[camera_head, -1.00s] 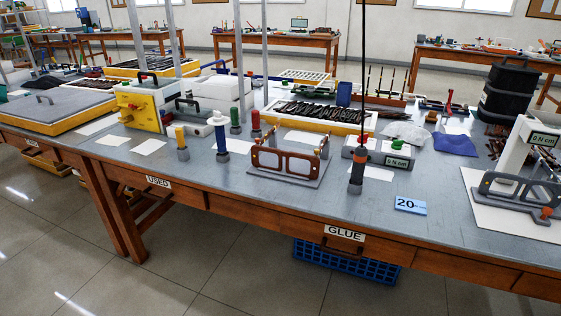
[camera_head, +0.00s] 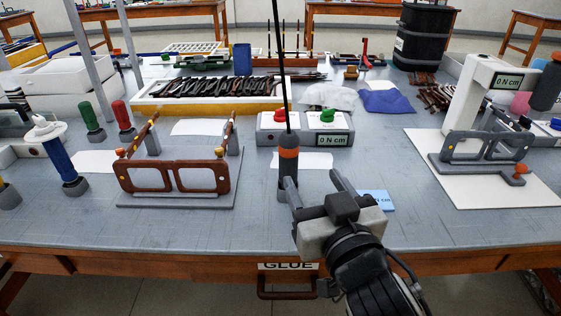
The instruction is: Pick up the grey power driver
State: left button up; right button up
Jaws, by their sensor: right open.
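My right gripper (camera_head: 314,182) reaches in from the front edge, open and empty. Its left finger overlaps the driver's lower right side in the picture; I cannot tell if they touch. Its right finger is apart, to the right of the driver. The driver is not between the fingers. My left gripper is not in view.
Brown eyeglass frames (camera_head: 172,178) stand in a grey holder to the left. A blue card (camera_head: 377,199) lies right of the fingers. Grey frames (camera_head: 487,147) stand at the right by a white tester (camera_head: 470,97).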

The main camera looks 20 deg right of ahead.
aim_at(286, 134)
jog(key=w, duration=0.9)
jog(key=shift+r+p, duration=0.2)
jog(key=shift+p, duration=0.1)
jog(key=shift+w+a+r, duration=0.1)
jog(key=shift+w, duration=1.3)
jog(key=shift+w+a+r, duration=0.1)
jog(key=shift+w, duration=1.3)
grip_shut()
